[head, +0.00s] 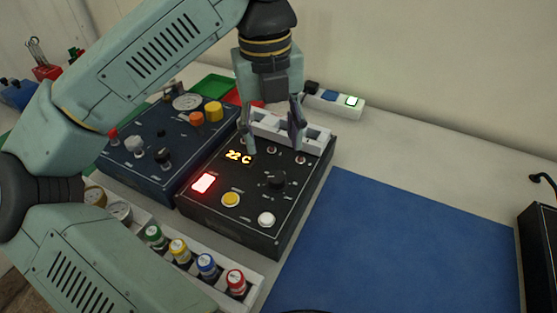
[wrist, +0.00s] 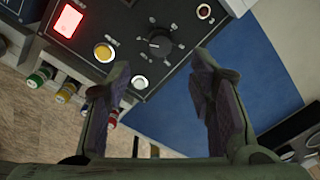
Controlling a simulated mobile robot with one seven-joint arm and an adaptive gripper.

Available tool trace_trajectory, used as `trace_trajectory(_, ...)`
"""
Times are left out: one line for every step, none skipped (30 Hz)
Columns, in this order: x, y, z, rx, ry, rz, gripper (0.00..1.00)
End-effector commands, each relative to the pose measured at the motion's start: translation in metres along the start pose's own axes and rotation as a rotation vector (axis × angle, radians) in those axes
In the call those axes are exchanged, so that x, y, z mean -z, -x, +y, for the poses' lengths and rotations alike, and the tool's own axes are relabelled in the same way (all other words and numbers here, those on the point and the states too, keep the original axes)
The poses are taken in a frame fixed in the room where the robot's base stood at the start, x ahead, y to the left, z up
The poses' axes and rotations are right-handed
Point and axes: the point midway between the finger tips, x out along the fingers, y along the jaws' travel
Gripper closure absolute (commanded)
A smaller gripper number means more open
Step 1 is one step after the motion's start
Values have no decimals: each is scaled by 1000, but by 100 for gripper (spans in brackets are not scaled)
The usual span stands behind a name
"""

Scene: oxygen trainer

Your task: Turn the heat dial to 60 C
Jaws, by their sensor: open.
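The black control box (head: 235,237) stands in the middle of the table in the head view. Its display (head: 238,157) reads what looks like 22 C. The heat dial (head: 278,181) is a black knob on the right part of its top; it also shows in the wrist view (wrist: 160,45), ringed by tick marks. My gripper (head: 272,150) is open and empty, above the far part of the box. In the wrist view its fingers (wrist: 162,75) are spread, with the dial beyond the gap between them. I cannot read the dial's scale. No contact with the dial shows.
A red lit switch (head: 203,183), a yellow button (head: 231,199) and a white button (head: 266,219) sit near the dial. A blue box (head: 150,125) stands left. A rack of capped bottles (head: 207,265) lies in front. The blue mat (head: 400,240) is clear.

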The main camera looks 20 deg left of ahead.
Motion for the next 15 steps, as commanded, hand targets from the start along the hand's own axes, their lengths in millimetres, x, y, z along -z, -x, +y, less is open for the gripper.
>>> trace_trajectory(1, -8, -1, 2, -3, 3, 51)
trace_trajectory(1, -13, -1, 3, -4, 5, 51)
trace_trajectory(1, -21, 0, 3, -4, 5, 51)
trace_trajectory(1, -26, -1, 3, -4, 5, 51)
trace_trajectory(1, -32, -1, 3, -4, 4, 51)
trace_trajectory(1, -39, -1, 3, -4, 5, 51)
trace_trajectory(1, -45, -1, 3, -2, 4, 51)
trace_trajectory(1, -50, -1, 3, -2, 5, 51)
trace_trajectory(1, -57, 0, 2, -2, 4, 51)
trace_trajectory(1, -62, -1, 3, -3, 4, 51)
trace_trajectory(1, -66, 0, 3, -1, 3, 51)
trace_trajectory(1, -72, 0, 1, -1, 4, 51)
trace_trajectory(1, -76, 0, 1, -1, 3, 51)
trace_trajectory(0, -79, 0, 1, 0, 2, 51)
trace_trajectory(0, -82, 0, 1, -1, 2, 51)
